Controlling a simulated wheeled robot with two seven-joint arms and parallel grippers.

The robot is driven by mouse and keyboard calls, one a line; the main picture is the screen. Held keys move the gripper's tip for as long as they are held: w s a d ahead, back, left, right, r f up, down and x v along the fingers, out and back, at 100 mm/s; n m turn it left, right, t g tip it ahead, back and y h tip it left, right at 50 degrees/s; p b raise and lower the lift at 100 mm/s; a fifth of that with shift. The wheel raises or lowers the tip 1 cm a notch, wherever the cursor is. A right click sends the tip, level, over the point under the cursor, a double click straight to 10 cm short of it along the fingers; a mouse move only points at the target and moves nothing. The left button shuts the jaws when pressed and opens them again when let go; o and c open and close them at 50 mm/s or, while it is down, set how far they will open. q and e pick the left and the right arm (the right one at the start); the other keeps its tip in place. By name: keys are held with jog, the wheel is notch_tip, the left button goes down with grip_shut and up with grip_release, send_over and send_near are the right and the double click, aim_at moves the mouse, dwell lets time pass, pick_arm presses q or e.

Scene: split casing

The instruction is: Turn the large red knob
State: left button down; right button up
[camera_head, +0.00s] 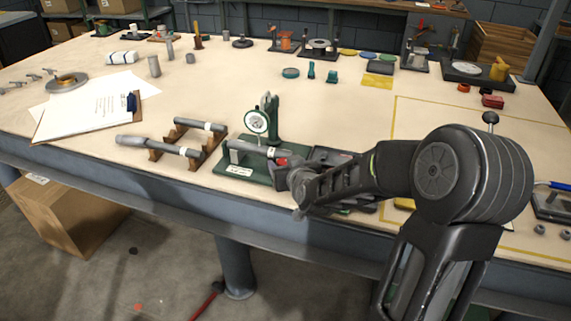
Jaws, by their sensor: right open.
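A green fixture (235,168) stands near the front edge of the workbench, with a grey cylinder (248,149) lying across it and a round dial gauge (257,122) on a green post behind. A small red part (282,161) shows at the cylinder's right end; it looks like the red knob, mostly hidden by my right gripper. My right gripper (286,172) is open, right at this red part, reaching in from the right. I cannot tell whether the fingers touch it. My left gripper is not in view.
A wooden rack (188,142) with grey shafts lies left of the fixture. A clipboard (92,113) lies farther left. A dark tray is partly hidden behind my right forearm. Small parts and tools line the back; the middle of the bench (205,90) is clear.

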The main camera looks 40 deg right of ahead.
jog(key=shift+c, duration=0.2)
grip_shut()
dwell(0.3)
jog(key=shift+a, duration=0.1)
jog(key=m+h+p, duration=0.1)
jog(key=m+g+h+p, duration=0.2)
jog(key=p, duration=0.1)
jog(key=shift+w+a+r+m+h, duration=0.2)
jog(key=shift+a+m+h, duration=0.1)
jog(key=shift+m+h, duration=0.1)
jog(key=shift+w+m+g+h+p, duration=0.1)
jog(key=shift+m+g+h+p, duration=0.8)
jog(key=shift+m+g+p, duration=0.15)
jog(key=shift+f+m+g+h+p, duration=0.15)
jog(key=shift+m+g+h+p, duration=0.35)
jog(key=shift+m+g+h, duration=0.4)
